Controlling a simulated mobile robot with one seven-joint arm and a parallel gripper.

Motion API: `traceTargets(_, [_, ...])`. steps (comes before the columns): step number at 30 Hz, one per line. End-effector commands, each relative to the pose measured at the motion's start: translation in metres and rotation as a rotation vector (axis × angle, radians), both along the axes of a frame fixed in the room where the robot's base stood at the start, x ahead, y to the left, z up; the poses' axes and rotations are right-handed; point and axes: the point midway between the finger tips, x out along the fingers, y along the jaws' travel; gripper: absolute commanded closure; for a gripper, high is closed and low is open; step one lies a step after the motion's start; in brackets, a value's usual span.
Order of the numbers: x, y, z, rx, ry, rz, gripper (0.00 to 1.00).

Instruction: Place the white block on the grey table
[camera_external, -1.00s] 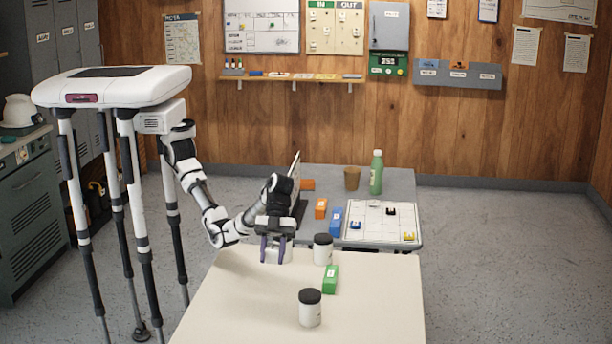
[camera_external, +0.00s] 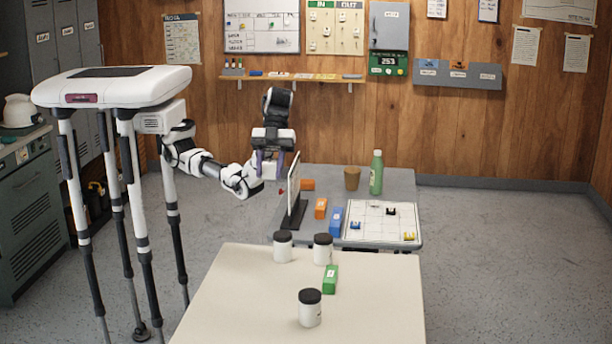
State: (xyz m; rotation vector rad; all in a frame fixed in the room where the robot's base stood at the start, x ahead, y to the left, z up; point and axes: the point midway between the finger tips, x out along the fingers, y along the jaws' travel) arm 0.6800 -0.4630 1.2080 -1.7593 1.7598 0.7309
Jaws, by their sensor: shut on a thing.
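The white block (camera_external: 269,171) shows as a small pale shape between the purple fingers of my gripper (camera_external: 270,165). My gripper is shut on it and holds it in the air, pointing down. In the picture it is just left of the upright panel at the left end of the grey table (camera_external: 400,183). The block's exact height and its distance from the table cannot be told from this one view.
An upright panel (camera_external: 294,185) on a dark foot stands close beside my gripper. The grey table bears orange blocks (camera_external: 320,208), a blue block (camera_external: 336,221), a gridded board (camera_external: 375,230), a brown cup (camera_external: 352,178) and a green bottle (camera_external: 376,173). Jars (camera_external: 310,312) and a green block (camera_external: 330,279) stand on the cream table (camera_external: 240,300).

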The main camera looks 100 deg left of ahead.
Motion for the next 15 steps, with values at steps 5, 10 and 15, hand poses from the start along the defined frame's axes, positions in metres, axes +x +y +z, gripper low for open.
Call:
traceTargets(5, [0.000,0.000,0.025,-0.001,-0.002,-0.001,0.92])
traceTargets(10, [0.022,0.022,0.027,0.000,-0.001,0.040,0.92])
traceTargets(15, [0.052,0.057,0.027,0.000,-0.002,0.100,0.92])
